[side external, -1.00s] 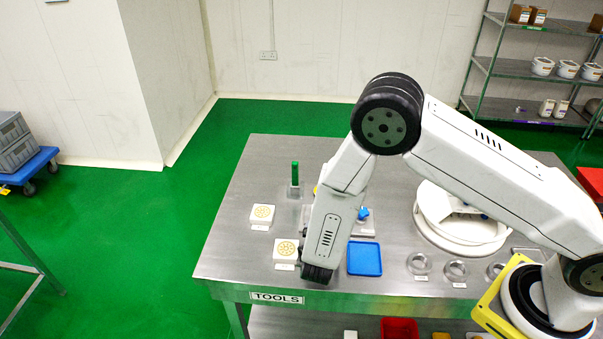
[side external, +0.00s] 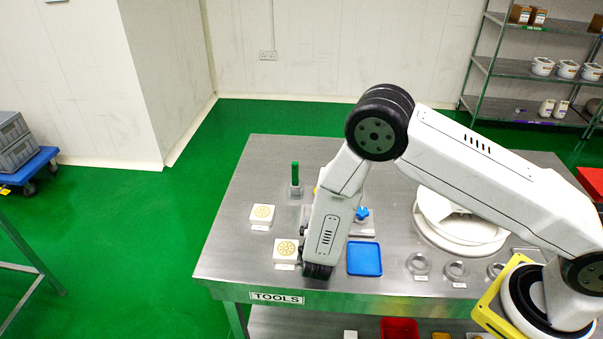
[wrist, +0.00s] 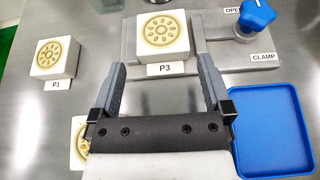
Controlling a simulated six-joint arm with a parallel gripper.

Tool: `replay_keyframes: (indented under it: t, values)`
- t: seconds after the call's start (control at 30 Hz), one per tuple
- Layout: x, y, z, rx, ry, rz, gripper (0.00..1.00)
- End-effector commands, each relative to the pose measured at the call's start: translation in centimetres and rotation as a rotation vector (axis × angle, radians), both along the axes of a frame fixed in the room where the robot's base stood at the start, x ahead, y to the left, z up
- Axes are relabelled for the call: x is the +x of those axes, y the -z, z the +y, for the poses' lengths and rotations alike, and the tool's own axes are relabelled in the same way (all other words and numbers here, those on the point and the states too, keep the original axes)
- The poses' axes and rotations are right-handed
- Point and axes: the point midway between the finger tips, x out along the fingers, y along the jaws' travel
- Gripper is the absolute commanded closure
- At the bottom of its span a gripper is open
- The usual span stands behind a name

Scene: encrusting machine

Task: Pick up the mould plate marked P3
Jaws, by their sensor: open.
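The mould plate marked P3 (wrist: 163,34) is a white square block with a tan flower-like pattern, seen in the wrist view at top centre. It sits on a grey metal clamp base (wrist: 215,55), behind a P3 label (wrist: 172,69). My gripper (wrist: 160,64) is open and empty, its two fingers spread apart and pointing toward the plate on the near side of it. The gap between the fingers is wider than the plate looks. In the side external view my arm hides P3 and the gripper fingers.
A blue clamp knob (wrist: 256,15) stands right of P3. A blue tray (wrist: 272,130) lies near right. The P1 plate (wrist: 55,57) is at left, and another patterned plate (wrist: 79,138) is partly hidden by my gripper. A green-handled tool (side external: 295,174) stands upright on the table.

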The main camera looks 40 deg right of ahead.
Motion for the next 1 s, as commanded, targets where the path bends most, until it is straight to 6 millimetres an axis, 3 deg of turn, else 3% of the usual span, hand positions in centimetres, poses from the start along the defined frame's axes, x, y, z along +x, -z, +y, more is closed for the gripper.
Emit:
replay_keyframes:
  t: [0.4,1.0]
  values:
    - [2.6,1.7,-3.0,0.001,0.003,0.002,0.0]
    - [2.9,1.9,-3.3,0.001,0.001,0.002,0.0]
